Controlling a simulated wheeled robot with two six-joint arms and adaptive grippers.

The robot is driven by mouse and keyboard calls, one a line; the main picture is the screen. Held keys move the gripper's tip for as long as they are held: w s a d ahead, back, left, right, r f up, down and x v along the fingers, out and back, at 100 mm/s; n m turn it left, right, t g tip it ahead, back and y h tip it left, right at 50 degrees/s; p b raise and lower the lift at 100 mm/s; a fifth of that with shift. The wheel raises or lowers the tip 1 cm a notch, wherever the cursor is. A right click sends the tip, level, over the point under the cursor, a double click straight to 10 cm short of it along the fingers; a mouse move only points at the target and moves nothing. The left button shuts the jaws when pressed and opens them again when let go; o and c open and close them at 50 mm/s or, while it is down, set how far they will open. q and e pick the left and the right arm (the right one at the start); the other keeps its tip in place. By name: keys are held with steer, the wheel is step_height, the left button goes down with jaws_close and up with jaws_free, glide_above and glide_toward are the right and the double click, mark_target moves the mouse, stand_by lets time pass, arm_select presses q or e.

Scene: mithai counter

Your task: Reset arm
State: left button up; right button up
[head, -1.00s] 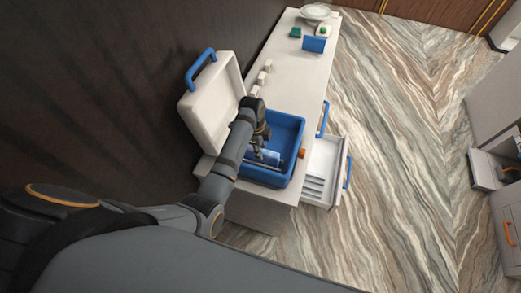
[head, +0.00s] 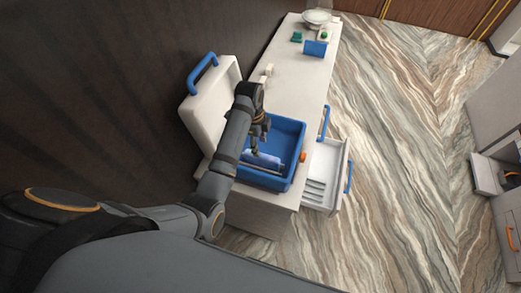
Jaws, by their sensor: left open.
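My left arm reaches in from the left over the counter. My left gripper (head: 257,140) is open and hangs over the blue box (head: 299,150), near its left side. A pale blue-white object (head: 264,160) lies in the box just below the gripper; the fingers look apart from it. The box's white lid (head: 207,108) with a blue handle (head: 201,73) stands open on the left. My right gripper is not in view.
The white counter (head: 294,84) holds a blue holder (head: 315,48), a green item (head: 297,37) and a white dish (head: 317,18) at its far end. A drawer (head: 325,176) is pulled open on the right. The marble floor (head: 400,130) is clear.

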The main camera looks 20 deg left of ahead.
arm_select(q)
steer(key=shift+r, duration=0.35)
stand_by(0.3)
